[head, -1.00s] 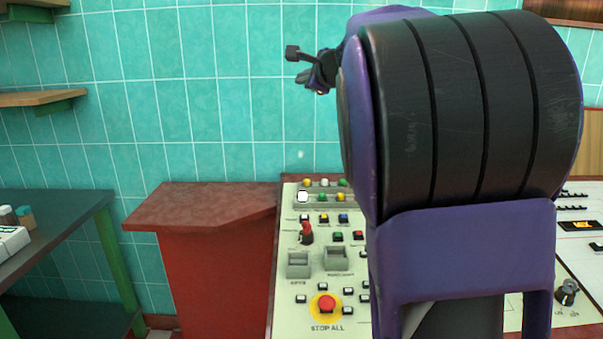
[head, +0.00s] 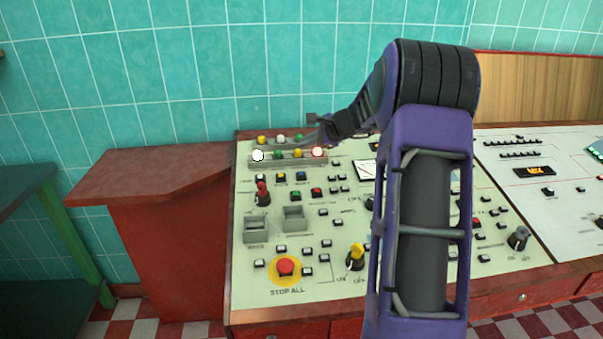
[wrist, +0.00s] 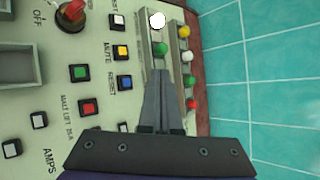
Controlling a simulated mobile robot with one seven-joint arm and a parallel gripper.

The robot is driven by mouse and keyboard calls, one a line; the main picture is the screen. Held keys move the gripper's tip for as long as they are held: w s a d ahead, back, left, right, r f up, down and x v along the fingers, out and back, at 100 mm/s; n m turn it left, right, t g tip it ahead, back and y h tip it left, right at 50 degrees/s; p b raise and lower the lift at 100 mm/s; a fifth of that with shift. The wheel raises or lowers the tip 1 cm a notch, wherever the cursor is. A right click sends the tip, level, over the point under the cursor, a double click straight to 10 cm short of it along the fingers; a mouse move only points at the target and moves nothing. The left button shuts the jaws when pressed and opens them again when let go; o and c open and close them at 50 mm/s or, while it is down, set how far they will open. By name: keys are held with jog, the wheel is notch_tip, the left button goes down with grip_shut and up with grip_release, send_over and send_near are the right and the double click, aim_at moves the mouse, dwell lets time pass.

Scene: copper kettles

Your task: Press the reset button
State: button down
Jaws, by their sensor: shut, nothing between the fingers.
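The blue button (head: 301,175), labelled RESET, sits on the sloped control panel (head: 330,284), just in front of the lamp strip. In the wrist view the blue button (wrist: 124,82) is clear, to the left of the fingers. My gripper (wrist: 154,74) is shut and empty, with its fingertips over the lamp strip beside a green lamp (wrist: 160,48). In the head view it is behind and to the right of the blue button, near the panel's back edge, and looks apart from the button.
A yellow button (head: 281,177) and a white one stand left of the blue button. A red lever (head: 263,194) and a red STOP ALL button (head: 286,266) are further forward. A red desk (head: 150,180) adjoins on the left. A tiled wall (head: 150,70) rises behind.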

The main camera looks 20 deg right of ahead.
aim_at(301, 175)
jog(key=f+b, duration=0.2)
jog(key=f, duration=0.1)
jog(key=w+f+b, duration=0.1)
jog(key=f+b, duration=0.2)
jog(key=f, duration=0.2)
jog(key=shift+w+d+f+b, duration=0.25)
jog(key=shift+w+f+b, duration=0.05)
jog(key=shift+w+b, duration=0.1)
dwell(2.0)
jog(key=shift+f, duration=0.4)
jog(key=shift+w+f, duration=0.1)
jog(key=shift+f, duration=0.25)
dwell(0.5)
jog(key=shift+r, duration=0.1)
jog(key=shift+r+p, duration=0.45)
jog(key=shift+r, duration=0.2)
jog(key=shift+r, duration=0.1)
